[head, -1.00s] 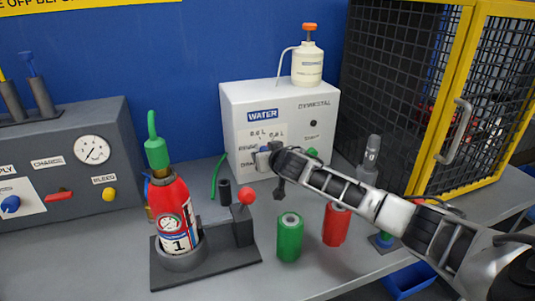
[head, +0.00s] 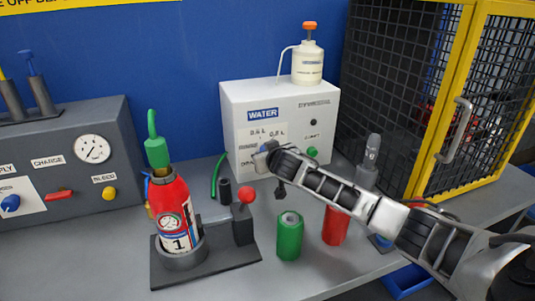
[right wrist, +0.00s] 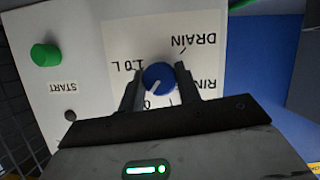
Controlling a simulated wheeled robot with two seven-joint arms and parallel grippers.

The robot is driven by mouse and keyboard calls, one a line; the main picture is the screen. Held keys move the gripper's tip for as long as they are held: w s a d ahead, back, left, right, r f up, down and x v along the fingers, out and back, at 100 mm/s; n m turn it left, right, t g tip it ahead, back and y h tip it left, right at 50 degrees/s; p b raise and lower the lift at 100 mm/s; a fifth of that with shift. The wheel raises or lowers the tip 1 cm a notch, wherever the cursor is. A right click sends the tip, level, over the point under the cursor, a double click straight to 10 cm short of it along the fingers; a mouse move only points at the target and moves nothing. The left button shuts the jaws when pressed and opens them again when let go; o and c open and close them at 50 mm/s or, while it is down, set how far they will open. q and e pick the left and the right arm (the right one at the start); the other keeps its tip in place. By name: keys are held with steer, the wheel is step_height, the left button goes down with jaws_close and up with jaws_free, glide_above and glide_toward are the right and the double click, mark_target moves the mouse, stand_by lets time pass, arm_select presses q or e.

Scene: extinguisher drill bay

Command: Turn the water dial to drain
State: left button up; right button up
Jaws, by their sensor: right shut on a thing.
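The white water box (head: 310,108) stands at the back of the bench with a WATER label on its front. In the right wrist view, which is upside down, the blue water dial (right wrist: 159,77) sits between the two fingers of my right gripper (right wrist: 159,88). The gripper is shut on it. The dial's white pointer line slants to the lower left, away from the DRAIN label (right wrist: 193,47) at the upper right. In the head view my right gripper (head: 263,157) is at the box's lower front and hides the dial. My left gripper is not in view.
A green START button (right wrist: 45,55) is beside the dial. A red extinguisher (head: 172,205) stands in a holder at left. A green can (head: 290,237) and a red can (head: 335,225) stand below my right arm. A yellow-framed cage (head: 440,100) is at right.

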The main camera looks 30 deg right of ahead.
steer(key=n+h, duration=0.2)
steer(key=n, duration=0.1)
steer(key=shift+a+n, duration=0.1)
steer(key=shift+n, duration=0.2)
steer(key=shift+h, duration=0.3)
stand_by(0.3)
steer(key=o, duration=1)
steer(key=shift+c, duration=0.2)
